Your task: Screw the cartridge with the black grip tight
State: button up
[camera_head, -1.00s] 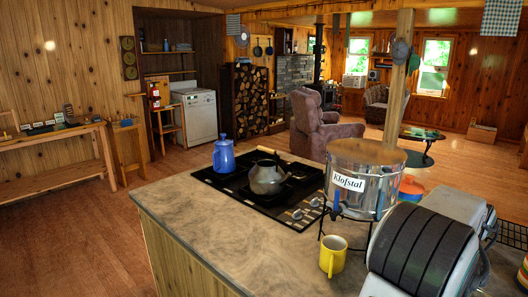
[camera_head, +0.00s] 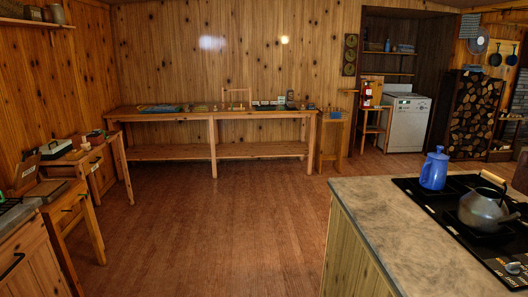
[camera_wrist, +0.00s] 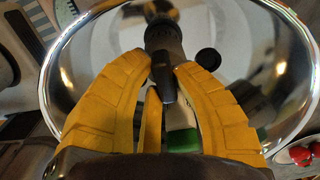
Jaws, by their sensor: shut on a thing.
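My gripper (camera_wrist: 162,68) shows only in the wrist view, with its yellow fingers closing in on a black grip (camera_wrist: 163,38). The grip stands inside a shiny round metal vessel (camera_wrist: 60,58), seen from above. The cartridge body cannot be told apart below the grip. A white piece (camera_wrist: 181,118) and a green piece (camera_wrist: 184,140) show between the fingers; I cannot tell what they belong to. The vessel and my gripper are outside the head view.
A small dark round spot (camera_wrist: 208,58) lies right of the grip inside the vessel. In the head view, the counter (camera_head: 390,220) bears a blue pot (camera_head: 435,169) and a grey kettle (camera_head: 483,208). Open wooden floor (camera_head: 220,220) lies left of it; a long workbench (camera_head: 190,115) stands behind.

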jog(key=shift+d, duration=0.15)
grip_shut()
jog(key=shift+r, duration=0.1)
jog(key=m, duration=0.4)
jog(key=shift+w+m+p, duration=0.1)
jog(key=shift+m+p, duration=0.25)
jog(key=shift+m, duration=0.65)
jog(key=shift+a+f, duration=0.2)
jog(key=shift+f, duration=0.25)
